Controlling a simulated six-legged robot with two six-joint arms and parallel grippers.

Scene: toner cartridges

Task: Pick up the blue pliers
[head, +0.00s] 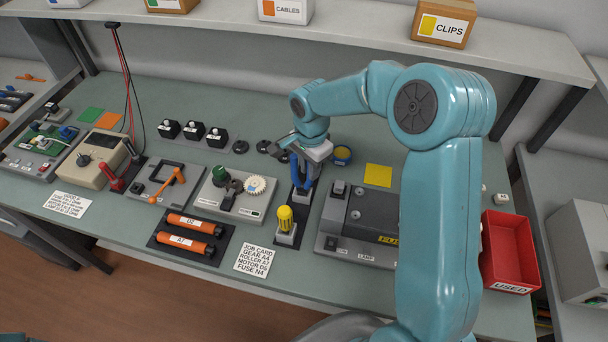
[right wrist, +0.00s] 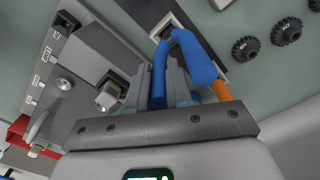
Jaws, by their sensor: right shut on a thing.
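The blue pliers (head: 294,170) stand upright, handles up, at a dark strip in the middle of the bench. My right gripper (head: 305,166) is above them, pointing down, and partly hides them. In the right wrist view, my right gripper (right wrist: 162,86) is shut on one blue handle of the pliers (right wrist: 159,66). The other, bent blue handle (right wrist: 194,57) is outside the fingers. The jaws of the pliers are mostly hidden. My left gripper is not in view.
A yellow-handled screwdriver (head: 285,219) stands in front of the pliers. A grey lamp unit (head: 365,220) is to the right, with a red USED bin (head: 510,252) beyond. A gear unit (head: 235,194) is to the left. Black gears (head: 241,147) lie behind.

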